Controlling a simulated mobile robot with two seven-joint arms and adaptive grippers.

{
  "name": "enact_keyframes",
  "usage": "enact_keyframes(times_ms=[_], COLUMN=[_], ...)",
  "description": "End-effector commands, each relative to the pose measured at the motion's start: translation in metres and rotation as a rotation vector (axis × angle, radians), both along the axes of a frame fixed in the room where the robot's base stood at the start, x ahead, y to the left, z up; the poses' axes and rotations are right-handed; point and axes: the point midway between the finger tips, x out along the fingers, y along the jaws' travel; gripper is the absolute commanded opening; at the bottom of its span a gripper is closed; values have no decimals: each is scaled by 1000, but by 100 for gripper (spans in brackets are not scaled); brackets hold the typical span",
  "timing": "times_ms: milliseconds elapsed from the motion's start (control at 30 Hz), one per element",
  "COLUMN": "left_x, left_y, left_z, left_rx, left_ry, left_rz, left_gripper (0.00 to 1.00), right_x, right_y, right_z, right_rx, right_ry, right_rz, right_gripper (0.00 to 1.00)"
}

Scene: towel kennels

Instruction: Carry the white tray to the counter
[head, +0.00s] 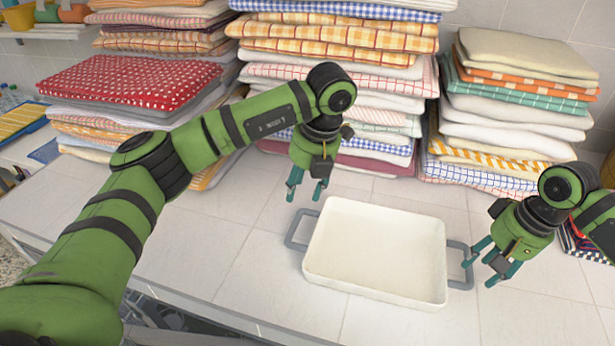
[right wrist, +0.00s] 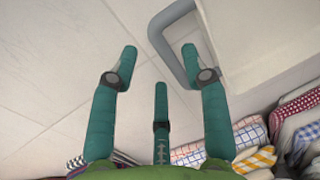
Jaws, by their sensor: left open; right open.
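The white tray (head: 375,252) sits flat and empty on the tiled counter, with a grey handle on each side. My left gripper (head: 306,196) is open above the left handle (head: 298,232), a little behind it and apart from it in the head view. My right gripper (head: 478,275) is open beside the right handle (head: 461,266). In the right wrist view that grey handle (right wrist: 160,40) lies near the right-hand finger of my right gripper (right wrist: 160,70), and nothing is held between the fingers. I cannot tell whether that finger touches the handle.
Stacks of folded towels (head: 340,75) line the back of the counter, with a red dotted stack (head: 130,82) at left and another stack (head: 515,100) at right. The tiled counter (head: 230,275) is clear left of the tray. Its front edge runs below.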

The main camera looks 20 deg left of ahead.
Motion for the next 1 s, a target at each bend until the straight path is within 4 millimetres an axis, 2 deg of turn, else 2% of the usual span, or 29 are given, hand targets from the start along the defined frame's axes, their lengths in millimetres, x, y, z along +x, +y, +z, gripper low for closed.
enact_keyframes(times_ms=[33,200,400,1000], left_x=[0,0,0,0], left_y=[0,0,0,0], left_z=[0,0,-1,-1], left_rx=[0,0,0,0], left_ry=[0,0,0,0], left_rz=[0,0,0,0], left_gripper=[47,47,47,47], right_x=[1,1,1,1], right_y=[-2,-8,-12,-13], right_z=[13,45,67,71], right_rx=[1,1,1,0], right_ry=[-4,-3,-1,0], right_rz=[-1,-1,0,0], right_gripper=[47,47,47,47])
